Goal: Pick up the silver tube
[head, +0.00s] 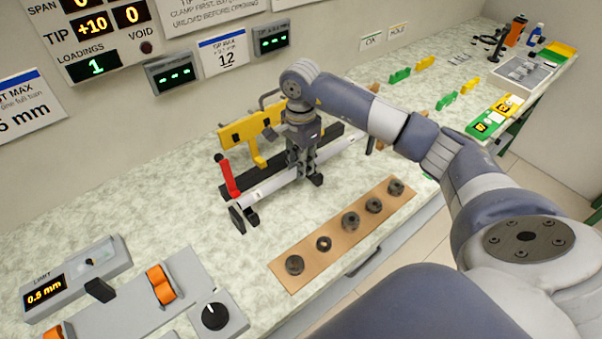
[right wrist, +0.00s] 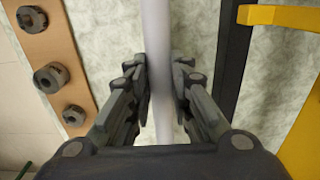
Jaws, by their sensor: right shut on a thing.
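The silver tube (head: 268,187) lies lengthwise across the fixture on the bench, with a black support (head: 243,216) at its near left end. My right gripper (head: 306,176) comes down on the tube near its middle and is shut on it. In the right wrist view the tube (right wrist: 157,50) runs up between the two fingers of my right gripper (right wrist: 160,75), one on each side. I cannot tell whether the tube is lifted off its supports. My left gripper is not in view.
A red lever (head: 228,177) and a yellow bracket (head: 250,132) stand close to the tube. A brown board (head: 308,263) with several dark collars lies in front. A grey limit box (head: 75,283) and orange clamps (head: 161,284) are at the lower left.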

